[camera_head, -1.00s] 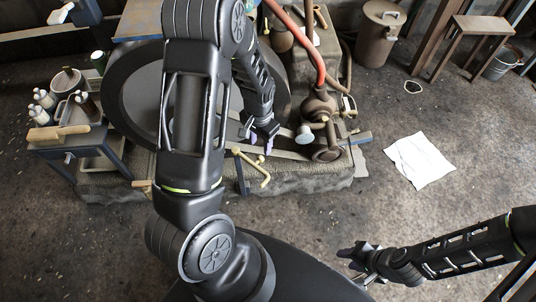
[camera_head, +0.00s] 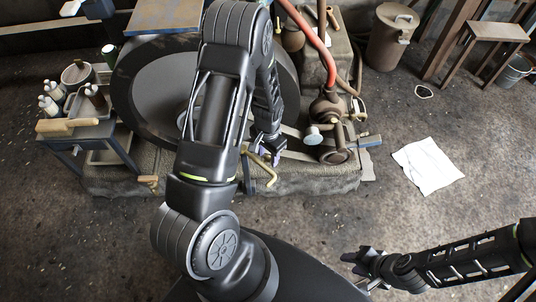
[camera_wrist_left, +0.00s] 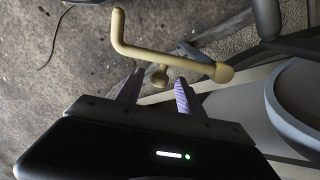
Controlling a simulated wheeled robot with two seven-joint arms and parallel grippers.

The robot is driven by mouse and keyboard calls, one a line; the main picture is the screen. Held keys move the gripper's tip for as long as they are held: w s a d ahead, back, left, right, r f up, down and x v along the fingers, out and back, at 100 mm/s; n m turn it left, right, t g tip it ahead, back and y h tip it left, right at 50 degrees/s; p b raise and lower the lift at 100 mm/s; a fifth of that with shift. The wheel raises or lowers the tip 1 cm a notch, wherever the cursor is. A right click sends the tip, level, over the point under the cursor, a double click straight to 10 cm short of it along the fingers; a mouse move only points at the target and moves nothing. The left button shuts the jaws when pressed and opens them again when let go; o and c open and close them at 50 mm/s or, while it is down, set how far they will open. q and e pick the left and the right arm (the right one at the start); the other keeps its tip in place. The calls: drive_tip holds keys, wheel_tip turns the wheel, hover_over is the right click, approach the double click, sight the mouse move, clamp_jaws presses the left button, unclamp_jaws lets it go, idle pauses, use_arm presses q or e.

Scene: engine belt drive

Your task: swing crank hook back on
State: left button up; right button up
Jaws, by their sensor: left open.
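The yellow crank (camera_head: 262,178) stands at the front edge of the stone engine bed, beside a dark upright post (camera_head: 246,174). In the left wrist view the bent crank (camera_wrist_left: 165,58) crosses just beyond the fingertips, with a short knob between and ahead of them. My left gripper (camera_head: 268,155) is over the crank's upper end; its fingers (camera_wrist_left: 157,88) are apart and hold nothing. Whether they touch the crank I cannot tell. My right gripper (camera_head: 355,258) is at lower right, away from the crank; its finger gap is unclear. I cannot make out a separate hook.
The big dark flywheel (camera_head: 150,95) stands behind my left arm. The pump with a red hose (camera_head: 328,107) is right of the crank. A side table with bottles (camera_head: 75,135) is at left. A white sheet (camera_head: 428,165) lies on open floor at right.

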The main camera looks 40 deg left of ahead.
use_arm(q)
clamp_jaws()
idle(0.5)
idle(1.0)
